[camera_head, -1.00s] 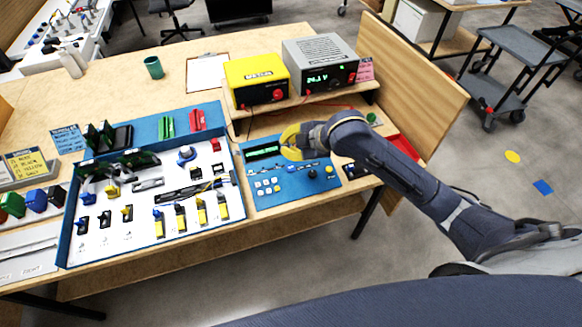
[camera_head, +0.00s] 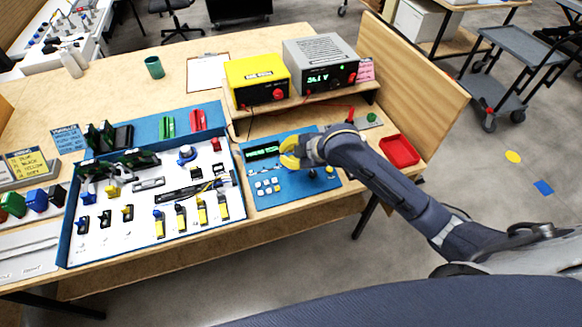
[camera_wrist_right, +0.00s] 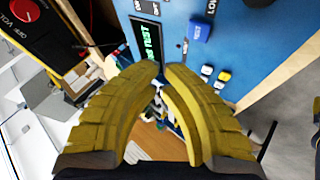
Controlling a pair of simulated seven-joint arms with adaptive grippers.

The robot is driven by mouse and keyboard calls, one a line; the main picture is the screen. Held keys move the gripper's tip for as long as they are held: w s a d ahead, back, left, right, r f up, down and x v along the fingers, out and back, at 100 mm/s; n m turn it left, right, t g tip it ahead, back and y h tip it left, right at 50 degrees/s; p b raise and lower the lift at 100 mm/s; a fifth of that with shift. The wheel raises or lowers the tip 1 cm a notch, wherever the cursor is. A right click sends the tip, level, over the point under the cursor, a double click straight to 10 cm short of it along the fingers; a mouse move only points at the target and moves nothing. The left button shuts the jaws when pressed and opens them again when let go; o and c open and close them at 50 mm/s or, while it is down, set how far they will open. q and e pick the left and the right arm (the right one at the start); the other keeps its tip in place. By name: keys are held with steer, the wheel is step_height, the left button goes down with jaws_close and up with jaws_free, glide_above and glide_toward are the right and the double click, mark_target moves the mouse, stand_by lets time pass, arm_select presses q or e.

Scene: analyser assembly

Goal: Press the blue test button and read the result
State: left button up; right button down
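The blue analyser panel (camera_head: 262,196) lies at the front right of the workbench, with a dark display (camera_head: 262,152) showing green text. In the right wrist view the display (camera_wrist_right: 149,42) shows text ending in "TEST". A raised blue button (camera_wrist_right: 201,29) stands on the panel there, apart from my fingers. I cannot make out this button in the head view. My right gripper (camera_head: 288,153) is over the panel beside the display. In its wrist view the yellow fingertips (camera_wrist_right: 164,66) are drawn together with only a narrow gap and nothing held. My left gripper is out of view.
A yellow box (camera_head: 255,78) and a grey power supply (camera_head: 318,62) stand on a shelf behind the panel. A component tray (camera_head: 140,232) lies to the left. A red bin (camera_head: 399,150) is at the right. The wooden bench top behind the tray is largely clear.

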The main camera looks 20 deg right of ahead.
steer(key=shift+w+f, duration=0.2)
steer(key=shift+f, duration=0.8)
steer(key=shift+w+f, duration=0.2)
steer(key=shift+f, duration=0.75)
steer(key=shift+w+f, duration=0.2)
steer(key=shift+f, duration=0.6)
stand_by(0.9)
steer(key=shift+r, duration=0.15)
steer(key=shift+s+r, duration=0.2)
steer(key=shift+r, duration=0.45)
steer(key=shift+s+r, duration=0.25)
steer(key=shift+r, duration=1)
steer(key=shift+s+r, duration=0.25)
steer(key=shift+r, duration=0.95)
